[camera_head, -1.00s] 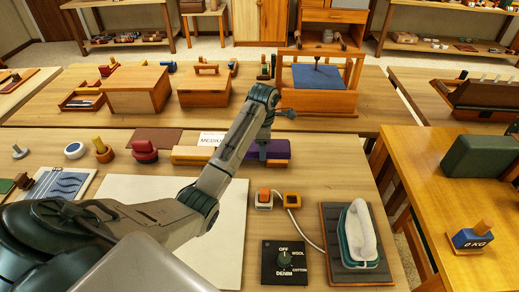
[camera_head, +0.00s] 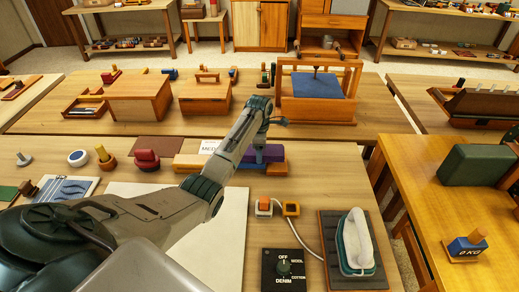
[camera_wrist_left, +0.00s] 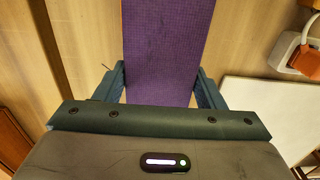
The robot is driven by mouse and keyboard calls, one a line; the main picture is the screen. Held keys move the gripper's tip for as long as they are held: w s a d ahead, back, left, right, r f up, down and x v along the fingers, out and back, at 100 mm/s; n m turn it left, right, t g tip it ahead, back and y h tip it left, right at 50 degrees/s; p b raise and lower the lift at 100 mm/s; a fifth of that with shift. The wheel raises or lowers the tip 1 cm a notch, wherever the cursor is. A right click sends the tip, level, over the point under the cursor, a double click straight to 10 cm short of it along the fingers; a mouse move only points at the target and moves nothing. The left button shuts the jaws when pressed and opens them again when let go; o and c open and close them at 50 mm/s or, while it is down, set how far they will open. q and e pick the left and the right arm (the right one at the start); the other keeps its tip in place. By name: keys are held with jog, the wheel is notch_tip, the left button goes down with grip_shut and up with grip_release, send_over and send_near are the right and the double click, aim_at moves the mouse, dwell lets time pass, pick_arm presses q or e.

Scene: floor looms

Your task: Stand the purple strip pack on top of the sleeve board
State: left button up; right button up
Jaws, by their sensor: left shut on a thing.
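The purple strip pack (camera_head: 270,154) is at the right end of a long, low tan and orange wooden piece (camera_head: 190,162), which looks like the sleeve board, on the near table. My left gripper (camera_head: 257,158) reaches down from above and is shut on the pack, hiding part of it. In the left wrist view the purple pack (camera_wrist_left: 165,50) runs between the two fingers (camera_wrist_left: 165,88), with a thin orange edge along its left side. I cannot tell whether the pack rests on the board or is just beside it. My right gripper is not in view.
A pale sheet (camera_head: 228,255) lies under my left arm. An iron (camera_head: 354,240) on its dark rest, a black dial box (camera_head: 287,268) and a white cord stand to the right. A red knob piece (camera_head: 146,160) is left of the board. A wooden frame (camera_head: 350,104) stands behind.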

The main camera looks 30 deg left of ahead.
pick_arm(q)
jog(key=o, duration=1.2)
jog(key=shift+f, duration=0.1)
jog(key=shift+c, duration=0.2)
notch_tip(320, 180, up, 10)
jog(key=b, duration=0.2)
jog(key=shift+f+b, duration=0.25)
jog(key=shift+b, duration=0.1)
jog(key=shift+r+p, duration=0.7)
jog(key=shift+r, duration=0.75)
